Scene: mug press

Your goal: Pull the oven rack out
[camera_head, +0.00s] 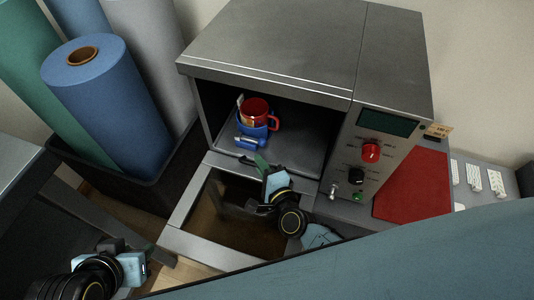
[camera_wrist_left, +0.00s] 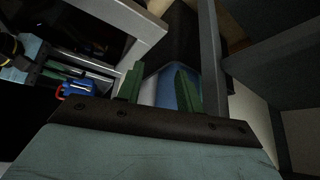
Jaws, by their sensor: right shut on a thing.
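The grey oven (camera_head: 275,50) stands with its front open and its windowed door (camera_head: 205,240) folded down. The oven rack (camera_head: 300,155) is a flat grey plate inside, carrying a red mug (camera_head: 256,108) in a blue holder (camera_head: 252,128). My right gripper (camera_head: 262,165) is over the door at the rack's front edge, shut on the rack's front; its arm hides the exact contact. My left gripper (camera_head: 138,262) is low at the left, away from the oven. In the left wrist view its green fingers (camera_wrist_left: 160,90) are apart with nothing between them.
Blue, green and grey rolls (camera_head: 110,110) stand in a dark bin (camera_head: 120,205) left of the oven. The control panel (camera_head: 372,150) has red, black and green knobs. A red mat (camera_head: 415,185) lies to its right. A blue-grey surface crosses the lower right.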

